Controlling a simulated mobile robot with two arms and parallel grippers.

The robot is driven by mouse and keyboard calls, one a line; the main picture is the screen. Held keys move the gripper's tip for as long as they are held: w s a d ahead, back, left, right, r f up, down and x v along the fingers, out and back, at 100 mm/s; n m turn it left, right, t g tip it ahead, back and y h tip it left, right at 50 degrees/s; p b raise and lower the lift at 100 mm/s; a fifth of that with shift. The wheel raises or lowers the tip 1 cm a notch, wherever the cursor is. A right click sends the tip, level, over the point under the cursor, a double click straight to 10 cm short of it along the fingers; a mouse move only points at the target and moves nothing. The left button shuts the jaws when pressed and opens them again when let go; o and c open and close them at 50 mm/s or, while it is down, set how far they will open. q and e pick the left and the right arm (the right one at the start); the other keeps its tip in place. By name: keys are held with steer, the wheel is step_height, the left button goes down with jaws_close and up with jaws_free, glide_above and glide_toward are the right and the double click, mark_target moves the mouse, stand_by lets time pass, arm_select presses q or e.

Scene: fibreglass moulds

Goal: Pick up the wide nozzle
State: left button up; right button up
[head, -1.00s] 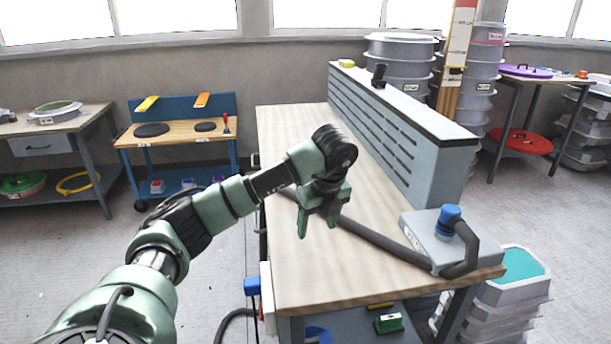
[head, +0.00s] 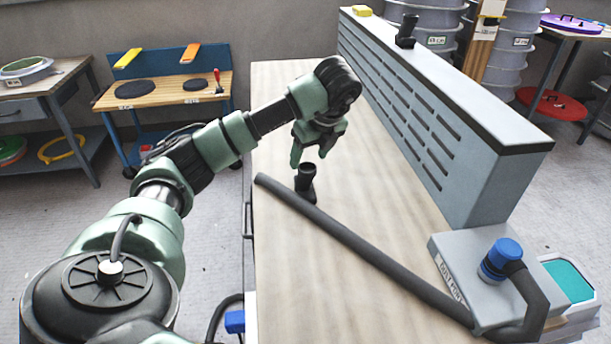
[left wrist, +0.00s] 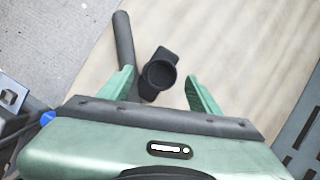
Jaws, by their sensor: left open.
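A black nozzle (head: 306,184) stands on the wooden bench top, with a round open socket on top and a flat foot below. It also shows in the left wrist view (left wrist: 160,74), between and beyond the fingertips. My left gripper (head: 311,154) is open and empty, its green fingers just above and behind the nozzle in the head view, apparently not touching it. Another black nozzle (head: 406,32) stands on top of the grey slotted panel. I cannot tell for certain from their shapes which one is wider. My right gripper is not in view.
A dark hose (head: 350,240) lies across the bench (head: 300,290), its free end close to the standing nozzle, and runs to a grey dust port box (head: 465,265) with a blue cuff. The slotted panel (head: 440,130) walls the bench's right side. The near bench top is clear.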

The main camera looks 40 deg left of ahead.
mark_target(304, 171)
arm_select(q)
steer(key=shift+s+a+f, duration=0.1)
steer(key=shift+f, duration=0.35)
steer(key=p+x, duration=0.1)
steer(key=x, duration=0.2)
steer(key=shift+f+p, duration=0.3)
steer(key=shift+f, duration=0.1)
steer(key=shift+a+f, duration=0.25)
steer(key=shift+f, duration=0.25)
jaws_close()
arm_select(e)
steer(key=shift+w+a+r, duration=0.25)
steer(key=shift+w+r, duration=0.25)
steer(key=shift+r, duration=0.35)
